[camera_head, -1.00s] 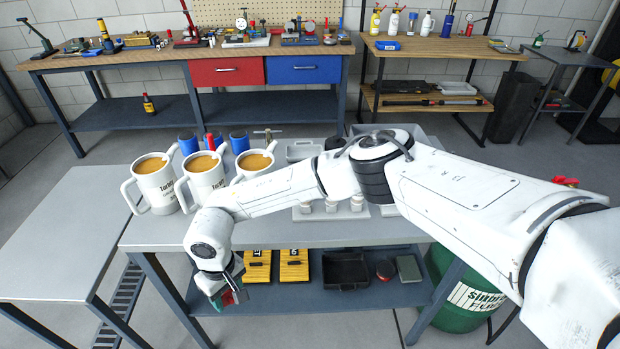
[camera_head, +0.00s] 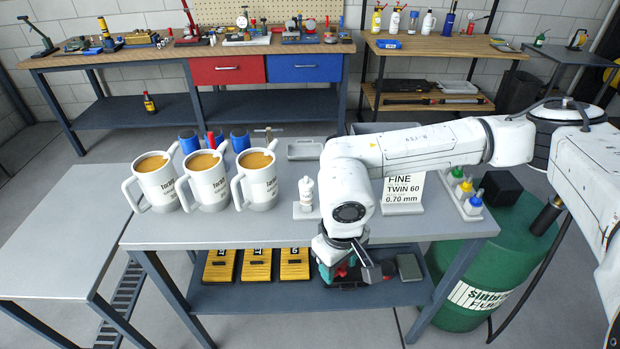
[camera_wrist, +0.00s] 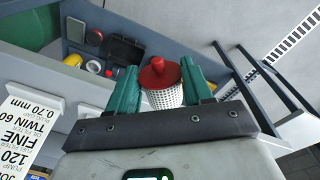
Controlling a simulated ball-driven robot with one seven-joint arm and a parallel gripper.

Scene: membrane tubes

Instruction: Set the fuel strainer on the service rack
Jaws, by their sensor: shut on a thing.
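My gripper (camera_head: 345,270) hangs in front of the bench's front edge, low near the lower shelf. In the wrist view its green fingers (camera_wrist: 163,84) are shut on a white perforated basket with a red knobbed cap, which looks like the fuel strainer (camera_wrist: 166,97). The strainer is upright or nearly so between the fingers; in the head view the gripper mostly hides it. I cannot tell for sure which thing is the service rack. A low white stand with a white fitting (camera_head: 307,194) is on the bench (camera_head: 250,231), left of my arm.
Three mugs of brown liquid (camera_head: 207,187) crowd the bench's left. A "FINE TWIN 60" card (camera_head: 405,193) and capped bottles (camera_head: 465,192) stand at its right. Yellow blocks (camera_head: 257,265) lie on the lower shelf (camera_head: 225,293). A green drum (camera_head: 478,275) stands at right.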

